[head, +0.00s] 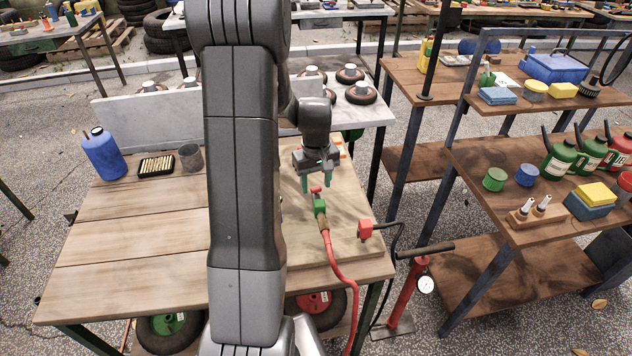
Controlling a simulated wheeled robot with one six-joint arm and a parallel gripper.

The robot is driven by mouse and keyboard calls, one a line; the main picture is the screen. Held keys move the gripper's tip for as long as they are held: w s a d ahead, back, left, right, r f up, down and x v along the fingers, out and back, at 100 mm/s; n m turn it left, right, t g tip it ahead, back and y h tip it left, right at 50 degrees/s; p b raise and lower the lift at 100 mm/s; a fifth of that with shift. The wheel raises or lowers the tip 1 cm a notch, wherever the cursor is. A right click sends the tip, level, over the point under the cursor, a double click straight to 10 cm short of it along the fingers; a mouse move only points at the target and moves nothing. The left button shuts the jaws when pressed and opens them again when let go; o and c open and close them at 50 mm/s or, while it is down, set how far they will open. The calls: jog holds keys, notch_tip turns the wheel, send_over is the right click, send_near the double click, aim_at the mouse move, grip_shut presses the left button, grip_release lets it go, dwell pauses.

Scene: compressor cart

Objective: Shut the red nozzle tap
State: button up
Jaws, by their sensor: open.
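The red nozzle tap (316,190) is a small red handle on top of a green valve body (320,204). The valve sits at the end of a red hose (341,277) on the wooden board. My gripper (316,184) points down just above the tap, with green fingertips apart on either side of it in this view. The jaws are open and hold nothing. Whether the fingertips touch the tap cannot be told. The tap's exact turn angle is too small to make out.
A red floor pump (410,292) stands beyond the table edge. A blue bottle (103,154), a dark tray (157,166) and a grey cup (191,158) stand at left. A loaded shelf (462,190) is at right.

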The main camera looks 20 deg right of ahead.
aim_at(316, 188)
jog(key=shift+f, duration=0.3)
jog(key=c, duration=1)
jog(key=shift+m+b, duration=0.45)
jog(key=shift+m, duration=0.75)
jog(key=o, duration=1)
jog(key=shift+r, duration=0.2)
notch_tip(316, 188, up, 14)
jog(key=shift+f, duration=0.25)
jog(key=shift+f, duration=0.1)
